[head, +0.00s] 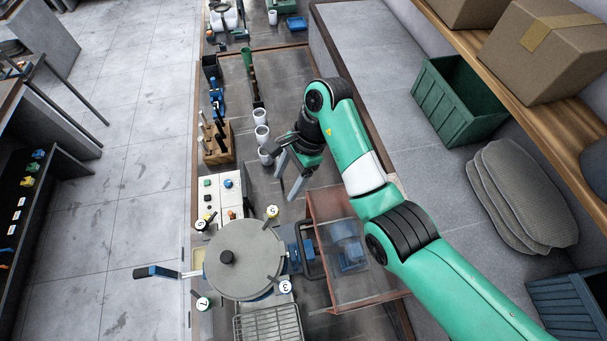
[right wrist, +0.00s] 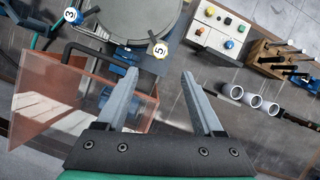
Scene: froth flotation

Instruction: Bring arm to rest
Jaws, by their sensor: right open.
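My right arm, green with black joints, reaches in from the lower right of the head view. Its right gripper (head: 292,188) hangs above the bench between the white cups and the clear reddish box. In the right wrist view the two grey fingers of the right gripper (right wrist: 168,92) are spread wide with nothing between them. My left gripper does not show in either view.
A round grey lidded vessel (head: 244,262) stands on the bench beside the reddish clear box (head: 330,215). A white control panel (head: 217,197), several white cups (head: 261,134) and a wooden tool block (head: 218,153) are nearby. A green crate (head: 455,98) and stacked sacks (head: 520,195) lie right.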

